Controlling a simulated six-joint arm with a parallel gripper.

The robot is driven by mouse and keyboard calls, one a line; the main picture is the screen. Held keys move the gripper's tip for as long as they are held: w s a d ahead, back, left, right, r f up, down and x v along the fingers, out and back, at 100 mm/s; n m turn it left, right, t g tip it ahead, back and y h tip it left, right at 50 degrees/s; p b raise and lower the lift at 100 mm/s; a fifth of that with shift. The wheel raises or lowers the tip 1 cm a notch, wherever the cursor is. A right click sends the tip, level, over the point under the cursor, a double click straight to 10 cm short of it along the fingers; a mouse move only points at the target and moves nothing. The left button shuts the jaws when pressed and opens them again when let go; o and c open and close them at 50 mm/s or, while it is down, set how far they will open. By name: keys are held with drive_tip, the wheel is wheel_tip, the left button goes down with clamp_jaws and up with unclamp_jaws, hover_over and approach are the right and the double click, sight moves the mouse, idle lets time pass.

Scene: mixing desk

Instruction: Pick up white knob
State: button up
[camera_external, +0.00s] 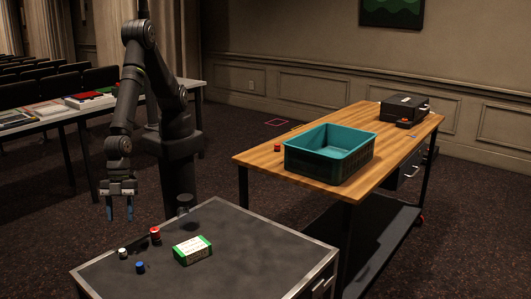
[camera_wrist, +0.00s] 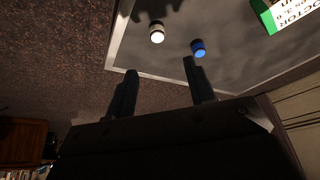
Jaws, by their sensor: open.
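The white knob (camera_external: 122,253) stands on the grey desk top near its left edge. It also shows in the wrist view (camera_wrist: 157,34), beyond my fingertips and between their lines. My gripper (camera_external: 120,214) hangs pointing down above the desk's left edge, over the white knob and apart from it. Its two fingers are spread with nothing between them, as the wrist view (camera_wrist: 158,80) also shows.
A blue knob (camera_external: 140,267) stands close to the right of the white one. A red knob (camera_external: 155,235) and a green-and-white box (camera_external: 193,250) are farther right on the desk. A teal crate (camera_external: 330,152) sits on the wooden table (camera_external: 262,158). The desk's right part is clear.

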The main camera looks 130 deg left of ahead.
hover_over(122, 250)
drive_tip(key=s+a, duration=0.1)
drive_tip(key=a, duration=0.1)
wheel_tip(122, 250, down, 6)
drive_tip(key=shift+s+d+r, duration=0.15)
drive_tip(key=shift+r, duration=0.1)
drive_tip(key=x, duration=0.3)
drive_tip(key=shift+s+f, duration=0.2)
drive_tip(key=shift+f, duration=0.25)
drive_tip(key=shift+w+d+f, duration=0.2)
drive_tip(key=shift+d+f, duration=0.05)
drive_tip(key=shift+f, duration=0.35)
drive_tip(key=c, duration=1.1)
